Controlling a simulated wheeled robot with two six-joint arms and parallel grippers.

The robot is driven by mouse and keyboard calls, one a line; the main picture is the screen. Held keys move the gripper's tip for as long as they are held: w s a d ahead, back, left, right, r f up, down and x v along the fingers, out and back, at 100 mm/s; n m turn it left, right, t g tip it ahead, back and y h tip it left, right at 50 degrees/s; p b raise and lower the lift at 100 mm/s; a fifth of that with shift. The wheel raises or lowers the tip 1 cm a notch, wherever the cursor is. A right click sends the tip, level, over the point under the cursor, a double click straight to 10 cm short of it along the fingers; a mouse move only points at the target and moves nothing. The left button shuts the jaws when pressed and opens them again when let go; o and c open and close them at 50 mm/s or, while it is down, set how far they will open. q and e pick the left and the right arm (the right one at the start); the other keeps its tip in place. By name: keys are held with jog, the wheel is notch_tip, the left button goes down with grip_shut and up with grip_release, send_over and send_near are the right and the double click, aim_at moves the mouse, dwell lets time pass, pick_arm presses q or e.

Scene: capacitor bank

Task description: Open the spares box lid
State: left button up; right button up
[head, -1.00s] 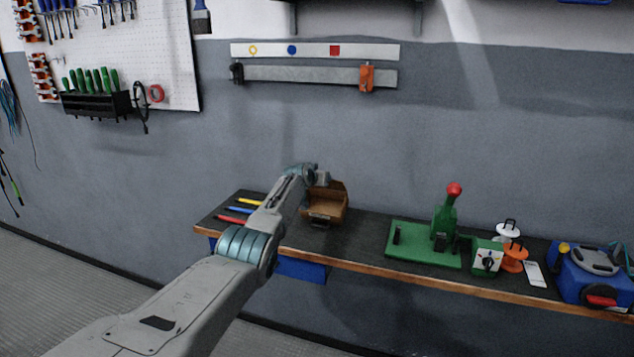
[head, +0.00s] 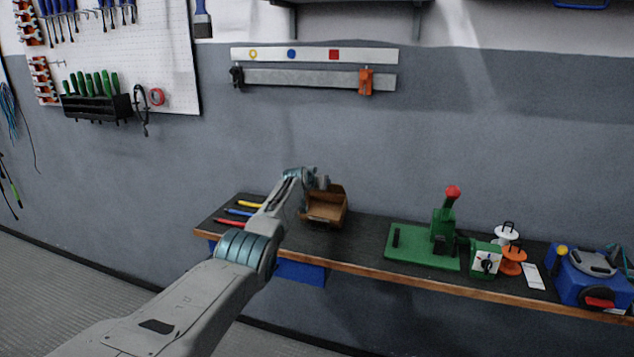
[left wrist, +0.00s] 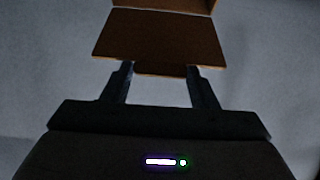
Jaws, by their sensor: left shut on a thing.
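The brown spares box (head: 325,213) stands on the bench, with its inside showing and its lid (head: 338,191) raised at the back. My left arm reaches over from the left, and my left gripper (head: 322,183) is at the raised lid, partly hidden by its own wrist. In the left wrist view, a flat brown panel, which I take to be the lid (left wrist: 160,38), fills the space ahead of the fingers. My left gripper (left wrist: 160,70) is shut on its near edge, one finger at each side. My right gripper is not in view.
Yellow, blue and red pens (head: 238,212) lie left of the box. A green press (head: 425,250), a small green dial box (head: 486,260), spools (head: 512,258) and a blue case (head: 592,278) stand to the right. Bare bench lies between box and press.

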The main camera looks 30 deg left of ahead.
pick_arm(q)
jog(key=o, duration=1.4)
jog(key=shift+r, duration=0.1)
jog(key=shift+s, duration=0.1)
jog(key=b+v, duration=0.1)
jog(key=v, duration=0.9)
jog(key=shift+s, duration=0.3)
jog(key=shift+r, duration=0.15)
